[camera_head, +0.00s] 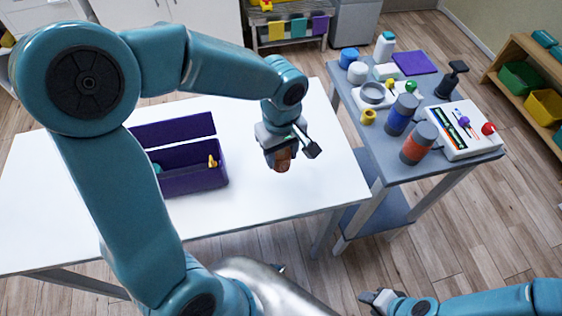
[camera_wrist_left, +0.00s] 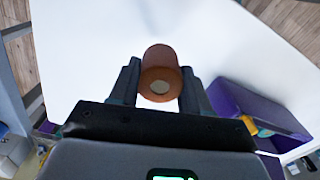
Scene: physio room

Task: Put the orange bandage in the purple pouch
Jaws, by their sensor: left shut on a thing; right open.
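The orange bandage (camera_head: 283,160) is a small roll held in my left gripper (camera_head: 280,158) above the white table. In the left wrist view the bandage (camera_wrist_left: 161,73) sits between the two fingers of the gripper (camera_wrist_left: 160,85), its round end facing the camera. The purple pouch (camera_head: 190,180) stands open on the table, left of the gripper, its lid raised at the back. A yellow item and a teal item show inside it. The pouch also shows at the right in the left wrist view (camera_wrist_left: 228,100). My right gripper (camera_head: 380,298) is low at the bottom, open and away from the table.
The white table (camera_head: 320,185) is bare around the pouch. A grey side table (camera_head: 372,150) at the right carries blue and orange rolls, bottles, a purple cloth and a white box. A wooden shelf (camera_head: 515,80) with bins stands at the far right.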

